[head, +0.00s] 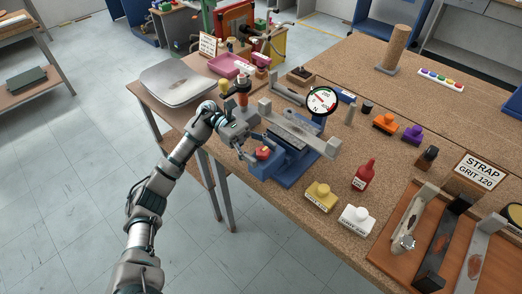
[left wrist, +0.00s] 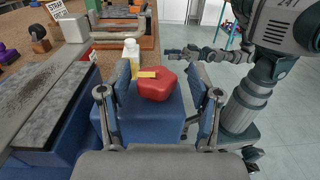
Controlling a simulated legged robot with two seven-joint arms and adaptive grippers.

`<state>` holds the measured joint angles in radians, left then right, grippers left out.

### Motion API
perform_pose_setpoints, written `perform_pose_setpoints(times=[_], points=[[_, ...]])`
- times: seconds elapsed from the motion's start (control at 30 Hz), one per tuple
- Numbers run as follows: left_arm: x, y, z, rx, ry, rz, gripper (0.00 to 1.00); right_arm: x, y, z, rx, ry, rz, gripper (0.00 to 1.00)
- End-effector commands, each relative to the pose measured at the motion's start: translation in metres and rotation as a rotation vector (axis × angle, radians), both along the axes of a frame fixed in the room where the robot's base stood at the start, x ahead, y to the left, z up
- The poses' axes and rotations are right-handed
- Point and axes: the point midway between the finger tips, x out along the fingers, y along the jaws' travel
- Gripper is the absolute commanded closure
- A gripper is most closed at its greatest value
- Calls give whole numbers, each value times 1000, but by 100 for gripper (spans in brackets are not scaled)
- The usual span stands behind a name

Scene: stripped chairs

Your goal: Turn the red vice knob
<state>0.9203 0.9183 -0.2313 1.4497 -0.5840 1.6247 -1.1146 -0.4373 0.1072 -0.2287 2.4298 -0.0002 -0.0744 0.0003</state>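The red vice knob (head: 263,152) is a faceted red piece on the front of the blue vice (head: 297,165) near the table edge. My left gripper (head: 251,149) is at the knob, coming from the left. In the left wrist view the red knob (left wrist: 157,87) shows between the two spread fingers of my left gripper (left wrist: 161,82), with gaps on both sides. The gripper is open and holds nothing. A grey arm, apparently my right one, reaches across behind in the wrist view; its end is too small to read.
A round dial gauge (head: 322,101) stands behind the vice. A yellow block (head: 320,196), white block (head: 356,220) and red bottle (head: 365,174) stand to its right. A grey scale plate (head: 178,82) lies at the left. Floor is open left of the table.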

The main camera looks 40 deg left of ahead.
Motion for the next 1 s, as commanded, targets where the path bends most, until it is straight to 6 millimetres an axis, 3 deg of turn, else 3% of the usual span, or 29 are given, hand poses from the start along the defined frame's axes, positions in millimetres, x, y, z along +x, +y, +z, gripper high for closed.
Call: perform_pose_setpoints(times=[0.27,0.7,1.0], points=[[2,9,-1,2,3,2,37,-3,-1,0,2,0,1,60],[12,102,-2,-4,0,3,37,-3,0,0,1,0,1,60],[14,121,-2,0,2,0,37,-3,-1,0,2,0,1,60]])
